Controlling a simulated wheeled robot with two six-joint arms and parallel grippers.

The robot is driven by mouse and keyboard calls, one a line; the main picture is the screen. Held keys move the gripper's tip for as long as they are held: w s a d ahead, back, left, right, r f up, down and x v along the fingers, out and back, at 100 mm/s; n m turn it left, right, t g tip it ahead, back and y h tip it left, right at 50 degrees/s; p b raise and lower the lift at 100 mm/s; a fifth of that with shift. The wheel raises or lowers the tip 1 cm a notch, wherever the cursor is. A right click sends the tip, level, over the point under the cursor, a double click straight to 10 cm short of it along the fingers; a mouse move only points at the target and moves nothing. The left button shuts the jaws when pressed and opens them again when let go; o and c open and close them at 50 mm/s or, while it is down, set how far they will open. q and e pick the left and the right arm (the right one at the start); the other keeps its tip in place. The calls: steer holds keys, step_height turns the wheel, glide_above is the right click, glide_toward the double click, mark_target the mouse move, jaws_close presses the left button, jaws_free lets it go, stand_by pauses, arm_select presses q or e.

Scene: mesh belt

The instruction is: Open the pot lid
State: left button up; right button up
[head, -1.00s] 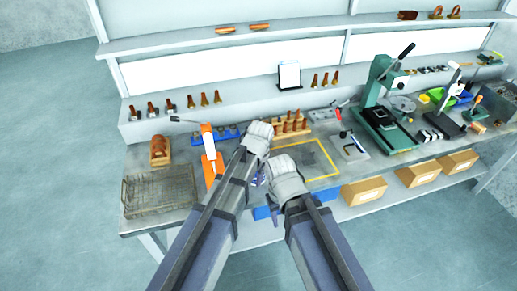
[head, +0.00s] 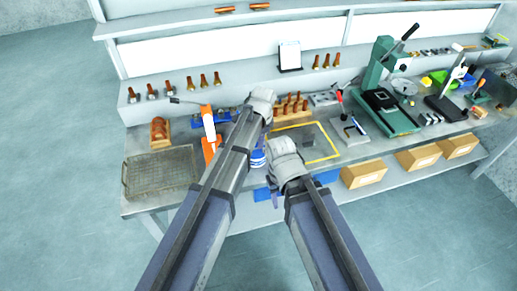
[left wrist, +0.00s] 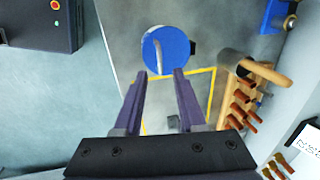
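The blue round pot lid (left wrist: 178,48) with a pale curved handle (left wrist: 157,48) shows at the top middle of the left wrist view. My left gripper (left wrist: 161,73) is open, its two dark purple fingers apart and pointing at the lid's near edge. Nothing is held between them. In the head view, the blue and white pot (head: 258,158) shows partly between my two arms; the rest is hidden. My left wrist is above the bench in that view. My right gripper (head: 273,184) is beside the pot, and its fingers are mostly hidden.
A yellow-outlined area (head: 322,155) lies right of the pot. A wooden rack of brown-handled tools (head: 291,108) stands behind. A wire basket (head: 160,174) is at the left, and a green press (head: 385,75) at the right. The bench's front edge is close.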

mark_target(259, 154)
arm_select(q)
steer(key=f+b, duration=0.3)
steer(key=f, duration=0.1)
steer(key=shift+w+a, duration=0.1)
steer(key=shift+w, duration=0.25)
steer(key=shift+c, duration=0.2)
jaws_close()
stand_by(0.9)
